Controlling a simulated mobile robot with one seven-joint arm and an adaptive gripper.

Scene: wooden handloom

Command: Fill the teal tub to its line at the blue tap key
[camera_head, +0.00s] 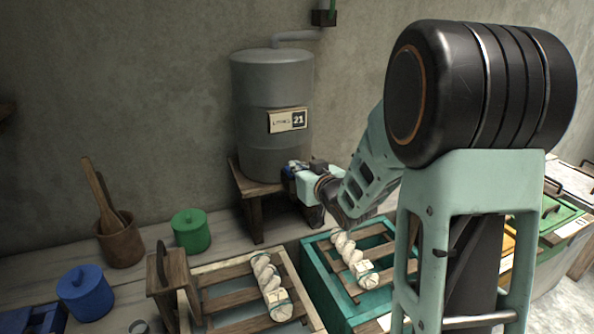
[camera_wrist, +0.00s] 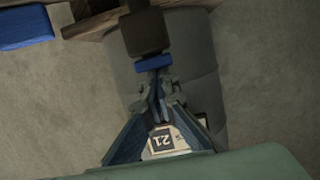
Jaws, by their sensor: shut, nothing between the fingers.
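The grey barrel (camera_head: 272,85) stands on a wooden stand, with a label (camera_head: 287,120) reading 21. The blue tap key (camera_wrist: 153,63) shows at the fingertips in the wrist view, below a dark tap body. My gripper (camera_head: 297,171) is at the tap in the head view; its fingers (camera_wrist: 158,84) are shut and empty, their tips at or touching the key. Contact is hard to tell. The teal tub (camera_head: 318,278) stands at the barrel's front right, with a slatted wooden rack and a twisted pale skein on top. Its line and water level cannot be made out.
A pale tub (camera_head: 312,318) with a rack and skein stands left of the teal one. A green pot (camera_head: 191,232), blue pot (camera_head: 86,293) and wooden mortar (camera_head: 121,243) stand on the left. My arm hides the teal tub's right side.

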